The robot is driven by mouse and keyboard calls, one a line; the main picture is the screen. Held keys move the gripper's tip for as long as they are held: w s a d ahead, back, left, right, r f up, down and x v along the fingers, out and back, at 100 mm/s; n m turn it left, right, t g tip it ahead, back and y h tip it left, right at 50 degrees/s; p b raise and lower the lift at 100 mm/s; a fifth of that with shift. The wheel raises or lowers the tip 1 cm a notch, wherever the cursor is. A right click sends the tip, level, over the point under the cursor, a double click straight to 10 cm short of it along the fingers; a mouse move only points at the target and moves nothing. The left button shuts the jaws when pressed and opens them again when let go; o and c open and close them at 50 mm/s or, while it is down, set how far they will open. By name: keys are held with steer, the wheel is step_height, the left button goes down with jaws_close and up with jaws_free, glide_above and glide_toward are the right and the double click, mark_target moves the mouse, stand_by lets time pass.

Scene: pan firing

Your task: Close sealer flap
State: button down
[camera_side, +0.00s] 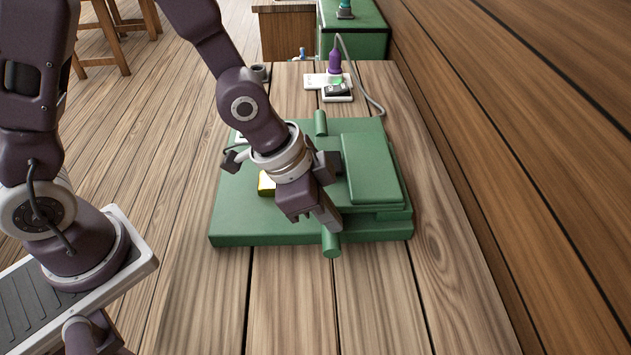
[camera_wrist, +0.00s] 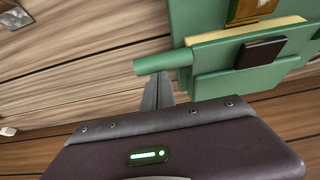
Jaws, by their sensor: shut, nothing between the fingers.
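The green sealer (camera_side: 232,220) lies on the wooden table, with a raised green block on its right side. Its flap (camera_wrist: 215,55) shows in the wrist view as a green panel with a pale yellow strip and a dark square pad. The flap looks raised, but its exact angle is unclear. A round green handle (camera_wrist: 155,65) sticks out at its side; its near end also shows in the side view (camera_side: 331,243). My gripper (camera_side: 328,218) is shut and empty, its fingertips (camera_wrist: 158,82) close beside this handle. Whether they touch is unclear. My wrist hides much of the flap.
A gold block (camera_side: 266,184) sits on the sealer's base, left of my wrist. A purple-topped device (camera_side: 335,62) with a cable stands at the table's far end. A wooden wall (camera_side: 500,130) runs along the right. The table in front is clear.

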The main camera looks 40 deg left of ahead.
steer(key=s+a+r+n+t+y, duration=0.2)
steer(key=s+a+r+n, duration=0.7)
steer(key=s+a+r, duration=0.6)
step_height(320, 180, up, 2)
steer(key=shift+s+a+r+y, duration=0.15)
steer(key=shift+a+r+y, duration=0.1)
steer(key=shift+a+y, duration=0.65)
